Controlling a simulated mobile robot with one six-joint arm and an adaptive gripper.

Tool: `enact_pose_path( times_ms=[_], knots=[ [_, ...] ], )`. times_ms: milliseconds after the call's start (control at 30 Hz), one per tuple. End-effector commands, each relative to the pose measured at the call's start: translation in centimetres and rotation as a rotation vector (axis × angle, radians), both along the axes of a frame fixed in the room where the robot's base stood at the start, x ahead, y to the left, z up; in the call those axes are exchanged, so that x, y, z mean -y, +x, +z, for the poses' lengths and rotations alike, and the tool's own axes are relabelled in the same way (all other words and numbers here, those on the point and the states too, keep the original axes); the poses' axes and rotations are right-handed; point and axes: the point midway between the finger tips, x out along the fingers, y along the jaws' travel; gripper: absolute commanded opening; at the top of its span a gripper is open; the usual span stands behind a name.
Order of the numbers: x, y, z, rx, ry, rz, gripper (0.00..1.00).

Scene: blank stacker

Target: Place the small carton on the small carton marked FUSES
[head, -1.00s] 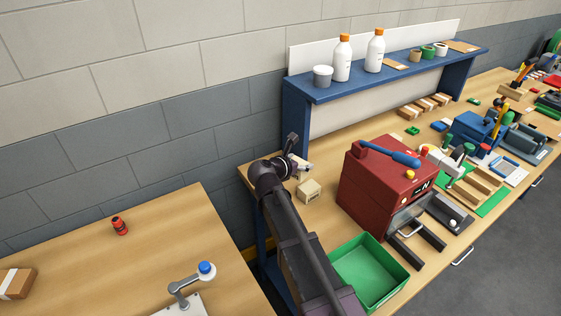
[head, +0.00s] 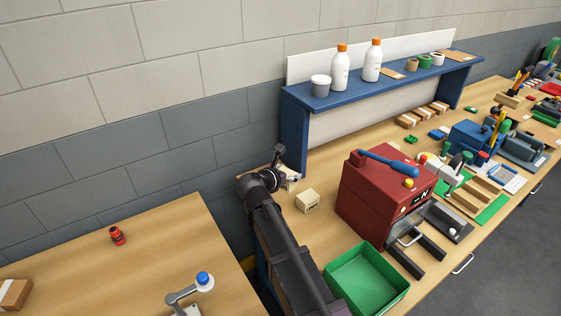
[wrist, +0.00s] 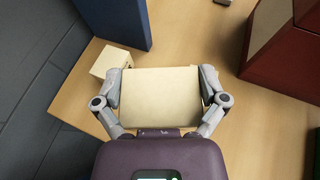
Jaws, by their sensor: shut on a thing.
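My gripper (wrist: 165,88) is shut on a small pale carton (wrist: 160,98), held between its two fingers in the wrist view. In the wrist view this second carton (wrist: 112,61) shows at the upper left, partly behind the left finger. The two cartons look apart in the head view.
A blue shelf (head: 297,125) stands behind my gripper. A red machine (head: 375,200) is to the right of the second carton, and a green bin (head: 340,292) is in front of the machine. A gap separates the bench from the left table (head: 150,245).

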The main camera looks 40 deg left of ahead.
Motion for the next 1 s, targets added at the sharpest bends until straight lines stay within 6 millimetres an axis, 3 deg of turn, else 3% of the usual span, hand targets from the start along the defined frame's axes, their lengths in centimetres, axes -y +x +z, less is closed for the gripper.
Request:
enact_pose_path(
  times_ms=[100, 533, 700, 1000],
  knots=[
    [-2.2, 1.6, -0.3, 0.0, 0.0, 0.0, 0.34],
    [-8.2, 6.6, -1.0, 0.0, 0.0, 0.0, 0.34],
    [-9.3, 7.5, -1.1, 0.0, 0.0, 0.0, 0.34],
    [-9.4, 7.6, -1.1, 0.0, -0.001, 0.0, 0.34]
  ],
)
